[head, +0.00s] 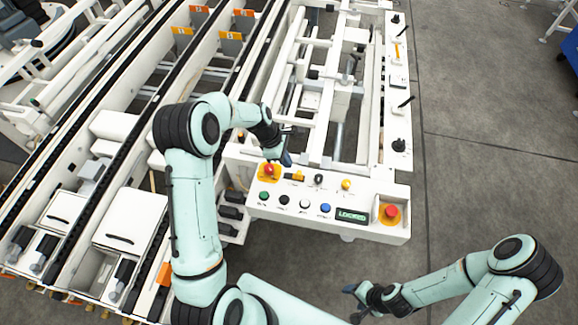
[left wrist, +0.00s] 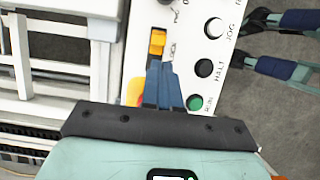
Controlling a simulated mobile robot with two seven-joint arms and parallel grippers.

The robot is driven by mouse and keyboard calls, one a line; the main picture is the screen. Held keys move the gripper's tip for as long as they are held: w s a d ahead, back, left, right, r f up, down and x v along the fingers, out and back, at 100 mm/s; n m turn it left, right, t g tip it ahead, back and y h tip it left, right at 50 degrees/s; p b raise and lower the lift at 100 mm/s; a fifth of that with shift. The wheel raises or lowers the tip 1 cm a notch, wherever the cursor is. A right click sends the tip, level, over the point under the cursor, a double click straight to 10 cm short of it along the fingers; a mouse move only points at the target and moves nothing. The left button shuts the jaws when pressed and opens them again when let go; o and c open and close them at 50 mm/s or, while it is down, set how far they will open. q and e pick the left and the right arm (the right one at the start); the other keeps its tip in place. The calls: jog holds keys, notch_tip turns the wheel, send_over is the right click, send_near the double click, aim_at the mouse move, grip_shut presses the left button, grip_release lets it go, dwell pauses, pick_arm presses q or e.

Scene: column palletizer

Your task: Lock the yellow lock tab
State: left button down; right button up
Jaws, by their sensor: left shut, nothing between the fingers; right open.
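The yellow lock tab (head: 295,176) is a small orange-yellow piece on the white control panel (head: 235,172), right of the red emergency button. In the left wrist view the tab (left wrist: 157,42) sits upright in a dark slot, just beyond my fingertips. My left gripper (head: 287,160) is shut and empty, pointing down at the panel beside the tab. Its blue fingers (left wrist: 160,68) also show close to the tab; I cannot tell whether they touch. My right gripper (head: 354,303) is open and empty, low and away from the panel. A green display (head: 352,215) reads LOCKED.
Red emergency buttons (head: 269,170) and (head: 392,211) stand at both ends of the panel. A row of green, black, white and blue buttons (head: 325,208) lies along the front. Open floor (head: 480,180) lies right.

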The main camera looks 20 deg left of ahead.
pick_arm(q)
jog(key=v, duration=0.5)
jog(key=shift+w+r+b, duration=0.1)
jog(key=shift+r+b, duration=0.15)
jog(key=shift+b, duration=0.05)
pick_arm(e)
jog(key=shift+w+d+r, duration=0.15)
jog(key=shift+w, duration=0.45)
